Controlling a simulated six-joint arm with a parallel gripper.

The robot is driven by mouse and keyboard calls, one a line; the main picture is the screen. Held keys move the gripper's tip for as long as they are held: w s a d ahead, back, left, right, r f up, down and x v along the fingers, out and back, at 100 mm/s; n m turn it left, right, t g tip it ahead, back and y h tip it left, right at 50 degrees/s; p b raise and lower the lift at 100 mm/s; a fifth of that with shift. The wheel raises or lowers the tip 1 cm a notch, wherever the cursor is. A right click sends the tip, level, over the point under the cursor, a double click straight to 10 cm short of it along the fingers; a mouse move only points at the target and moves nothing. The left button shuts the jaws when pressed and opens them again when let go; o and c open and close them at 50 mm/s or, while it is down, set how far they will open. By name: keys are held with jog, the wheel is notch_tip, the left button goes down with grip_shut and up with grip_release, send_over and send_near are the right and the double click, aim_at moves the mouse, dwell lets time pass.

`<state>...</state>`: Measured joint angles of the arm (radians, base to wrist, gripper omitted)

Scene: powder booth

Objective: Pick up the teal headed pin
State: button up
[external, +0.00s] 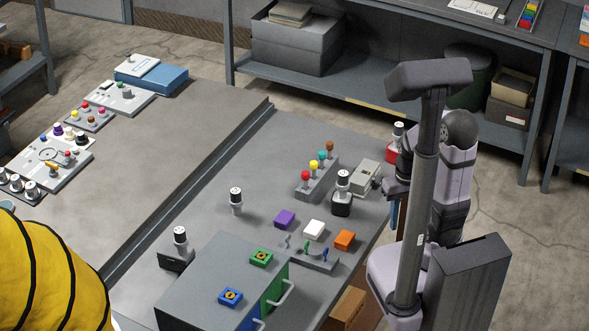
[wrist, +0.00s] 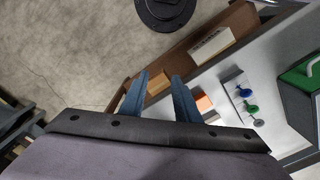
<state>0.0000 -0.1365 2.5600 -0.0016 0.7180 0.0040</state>
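The teal headed pin (external: 322,155) stands upright in a grey block (external: 318,183), in a row with a red, a yellow and a brown headed pin. It sits between the yellow and brown ones. My gripper (external: 393,217) is at the table's right edge, to the right of the pin block and apart from it, partly hidden by my arm. In the wrist view my gripper (wrist: 160,98) shows two blue-grey fingers spread apart with nothing held between them. The teal headed pin does not show in the wrist view.
A grey box (external: 366,178) and a black-based knob (external: 342,190) stand close right of the pin block. Purple (external: 285,219), white (external: 314,229) and orange (external: 344,240) blocks lie in front. A small holder with blue and green pieces (external: 315,258) is nearer. Table left of the pins is clear.

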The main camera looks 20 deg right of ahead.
jog(key=shift+w, duration=0.1)
jog(key=w+d+f+t+h, duration=0.15)
jog(key=w+d+t, duration=0.25)
jog(key=w, duration=0.9)
jog(key=n+t+y+b, duration=0.2)
jog(key=n+t+y, duration=0.4)
jog(key=t+y, duration=0.15)
send_near(324, 155)
jog(key=shift+s+d+f, duration=0.15)
jog(key=shift+d, duration=0.4)
jog(key=shift+s+d+f, duration=0.15)
jog(key=shift+s+d, duration=0.05)
jog(key=shift+d, duration=0.35)
jog(key=shift+y, duration=0.3)
jog(key=shift+a+r+p+x, duration=0.15)
jog(key=shift+p+x, duration=0.15)
jog(key=shift+x, duration=0.95)
jog(key=shift+a+r+p+x, duration=0.1)
jog(key=shift+a+p+x, duration=0.15)
jog(key=shift+x, duration=0.95)
jog(key=shift+a+r+p+x, duration=0.1)
jog(key=shift+p+x, duration=0.25)
jog(key=shift+x, duration=0.9)
jog(key=shift+s, duration=0.1)
